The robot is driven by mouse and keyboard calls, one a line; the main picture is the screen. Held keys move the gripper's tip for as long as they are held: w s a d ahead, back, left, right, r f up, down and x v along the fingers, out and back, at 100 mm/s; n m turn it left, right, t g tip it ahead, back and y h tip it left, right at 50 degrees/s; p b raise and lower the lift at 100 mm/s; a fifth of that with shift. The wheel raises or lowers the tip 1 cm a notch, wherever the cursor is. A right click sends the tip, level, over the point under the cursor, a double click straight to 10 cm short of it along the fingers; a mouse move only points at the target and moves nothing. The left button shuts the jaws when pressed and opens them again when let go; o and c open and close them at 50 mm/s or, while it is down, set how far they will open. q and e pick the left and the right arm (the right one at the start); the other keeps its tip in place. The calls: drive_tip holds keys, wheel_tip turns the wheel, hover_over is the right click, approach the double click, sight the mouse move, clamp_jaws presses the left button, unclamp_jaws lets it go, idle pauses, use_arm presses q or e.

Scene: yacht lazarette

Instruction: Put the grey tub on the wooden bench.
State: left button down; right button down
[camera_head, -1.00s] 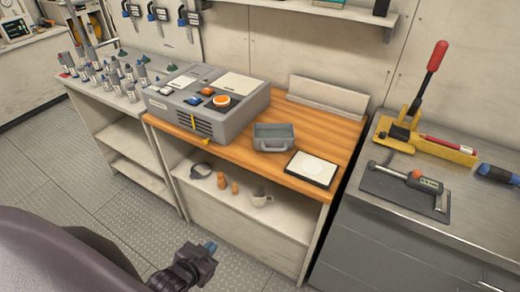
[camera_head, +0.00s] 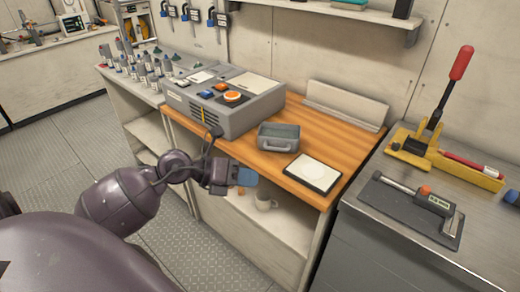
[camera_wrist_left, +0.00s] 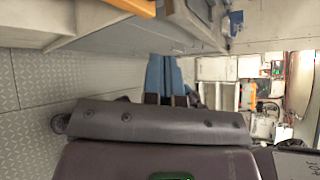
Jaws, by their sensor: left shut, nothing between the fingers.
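The grey tub (camera_head: 279,137), a small open container with a handle at its front, stands upright on the wooden bench (camera_head: 325,143). It sits near the front edge, between the grey control box and a white pad. My left gripper (camera_head: 248,177) is in front of the bench, below and to the left of the tub and apart from it. Its blue fingers are shut and empty. They also show closed together in the left wrist view (camera_wrist_left: 166,76), where the tub is not seen. My right gripper is not in view.
The grey control box (camera_head: 223,102) stands left of the tub and the framed white pad (camera_head: 312,173) right of it. A mug (camera_head: 266,198) is on the shelf below. A metal counter (camera_head: 395,235) with tools stands at the right. Some bare wood lies behind the tub.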

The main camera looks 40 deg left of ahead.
sight(278, 142)
use_arm(q)
drive_tip(key=w+a+r+m+y+b, duration=0.25)
drive_tip(key=w+a+y, duration=0.25)
drive_tip(key=a+y, duration=0.45)
drive_tip(key=shift+m+g+h, duration=0.3)
drive_tip(key=shift+m+h, duration=0.05)
drive_tip(key=shift+h, duration=0.2)
drive_tip(key=x, duration=0.7)
drive_tip(key=b+x, duration=0.1)
drive_tip(key=x, duration=0.3)
drive_tip(key=shift+w+r, duration=0.1)
drive_tip(key=shift+w, duration=1.1)
drive_tip(key=shift+w, duration=0.1)
